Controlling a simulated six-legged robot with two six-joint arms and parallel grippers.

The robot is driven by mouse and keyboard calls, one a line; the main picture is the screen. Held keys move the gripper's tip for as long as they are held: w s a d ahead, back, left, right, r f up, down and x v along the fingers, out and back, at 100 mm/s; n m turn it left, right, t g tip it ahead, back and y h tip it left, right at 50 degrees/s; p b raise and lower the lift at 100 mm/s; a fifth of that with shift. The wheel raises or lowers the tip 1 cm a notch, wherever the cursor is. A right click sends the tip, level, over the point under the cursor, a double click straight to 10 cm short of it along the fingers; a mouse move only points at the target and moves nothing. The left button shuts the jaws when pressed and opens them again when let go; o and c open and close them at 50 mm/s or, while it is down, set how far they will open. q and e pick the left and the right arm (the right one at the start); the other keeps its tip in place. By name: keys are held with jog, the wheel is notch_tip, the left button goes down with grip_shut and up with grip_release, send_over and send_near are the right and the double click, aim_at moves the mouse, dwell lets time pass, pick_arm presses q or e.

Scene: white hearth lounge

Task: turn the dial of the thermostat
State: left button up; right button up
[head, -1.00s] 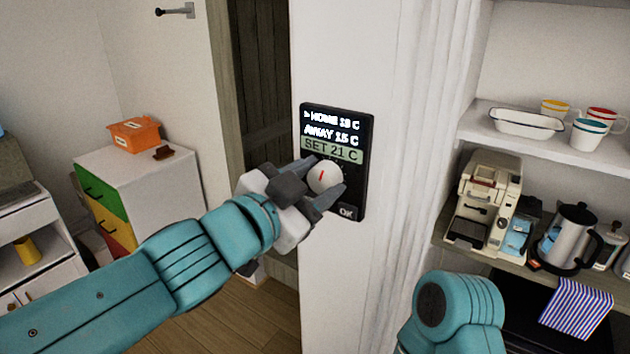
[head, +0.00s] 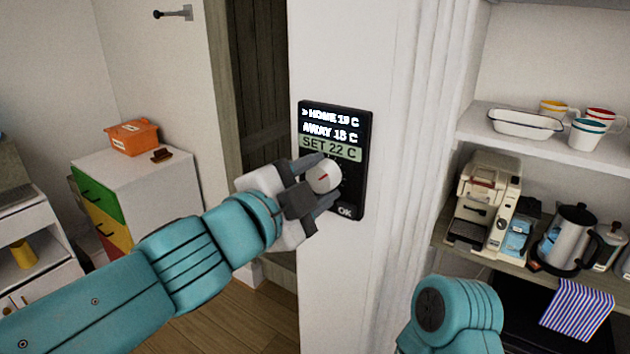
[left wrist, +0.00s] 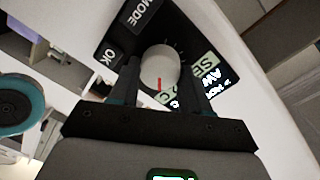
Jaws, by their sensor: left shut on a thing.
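The black thermostat (head: 357,185) is fixed to the white wall pillar. Its screen (head: 330,148) reads HOME 19 C, AWAY 15 C and SET 22 C, with an arrow at HOME. Its round white dial (head: 323,177) carries a red mark, and an OK button (head: 345,211) sits below. My left gripper (head: 325,180) is shut on the dial, one finger on each side. In the left wrist view the dial (left wrist: 160,67) is between the two fingers, and a MODE button (left wrist: 146,14) and OK button show. My right arm shows at the bottom, its gripper out of frame.
To the right, a shelf (head: 500,133) holds a white dish (head: 525,124) and cups. Below are a coffee machine (head: 487,205), a kettle (head: 567,238) and a striped cloth (head: 579,308). At left, an orange bin (head: 133,137) stands on a white cabinet (head: 150,185).

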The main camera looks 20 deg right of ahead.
dwell(0.3)
pick_arm(q)
jog(key=o, duration=1.1)
jog(key=shift+s, duration=0.1)
jog(key=shift+c, duration=0.2)
jog(key=shift+a, duration=0.1)
jog(key=shift+s+a, duration=0.1)
jog(key=shift+a, duration=0.15)
jog(key=p+v, duration=0.3)
jog(key=v, duration=1.2)
jog(key=shift+s+a, duration=0.2)
jog(key=shift+s, duration=0.05)
